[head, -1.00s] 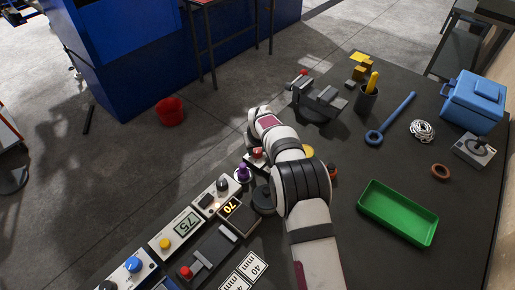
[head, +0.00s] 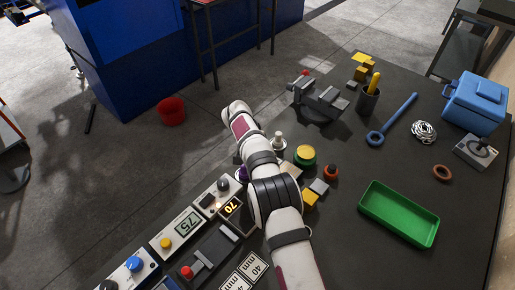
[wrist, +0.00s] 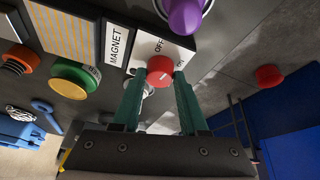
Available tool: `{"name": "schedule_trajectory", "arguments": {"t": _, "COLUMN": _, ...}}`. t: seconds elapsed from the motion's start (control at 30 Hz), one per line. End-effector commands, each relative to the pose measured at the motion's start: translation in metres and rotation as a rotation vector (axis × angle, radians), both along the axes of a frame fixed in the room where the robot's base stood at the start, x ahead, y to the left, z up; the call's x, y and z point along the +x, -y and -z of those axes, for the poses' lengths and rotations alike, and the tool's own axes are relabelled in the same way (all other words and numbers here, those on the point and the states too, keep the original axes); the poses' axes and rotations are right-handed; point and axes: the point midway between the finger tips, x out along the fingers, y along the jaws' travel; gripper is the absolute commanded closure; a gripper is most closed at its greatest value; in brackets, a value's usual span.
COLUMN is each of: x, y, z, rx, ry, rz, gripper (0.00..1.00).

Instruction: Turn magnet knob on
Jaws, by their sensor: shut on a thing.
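The red magnet knob (wrist: 160,70) sits on a white panel (wrist: 172,45) marked OFF and ON, beside a MAGNET label (wrist: 117,45) in the wrist view. My gripper (wrist: 157,82) has its two green fingers on either side of the knob and is shut on it. The knob has a small pale mark on its face; I cannot tell for sure which word it points to. In the head view my own arm hides the knob and the fingers.
A purple knob (wrist: 187,15) stands close by the magnet panel. A green-based yellow button (head: 305,153) and an orange-red button (head: 330,171) are right of my arm. A vise (head: 318,98), a green tray (head: 398,213) and a blue box (head: 474,102) stand farther off.

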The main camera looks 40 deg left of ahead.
Motion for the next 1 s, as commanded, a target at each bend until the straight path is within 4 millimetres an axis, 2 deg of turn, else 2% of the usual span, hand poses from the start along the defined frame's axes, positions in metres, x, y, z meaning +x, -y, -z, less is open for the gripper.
{"name": "schedule_trajectory", "arguments": {"t": 0.33, "x": 0.0006, "y": -0.0003, "z": 0.0000, "rx": -0.001, "ry": 0.001, "rz": 0.094, "gripper": 1.00}}
{"name": "schedule_trajectory", "arguments": {"t": 0.77, "x": 0.0005, "y": -0.0003, "z": 0.0000, "rx": -0.001, "ry": 0.000, "rz": 0.101, "gripper": 1.00}}
{"name": "schedule_trajectory", "arguments": {"t": 0.8, "x": 0.0005, "y": -0.0003, "z": 0.0000, "rx": -0.001, "ry": 0.000, "rz": 0.101, "gripper": 0.53}}
{"name": "schedule_trajectory", "arguments": {"t": 0.93, "x": 0.0003, "y": -0.0004, "z": 0.0000, "rx": -0.001, "ry": 0.000, "rz": 0.101, "gripper": 0.30}}
{"name": "schedule_trajectory", "arguments": {"t": 1.0, "x": 0.0002, "y": -0.0005, "z": 0.0000, "rx": 0.000, "ry": 0.000, "rz": 0.101, "gripper": 0.27}}
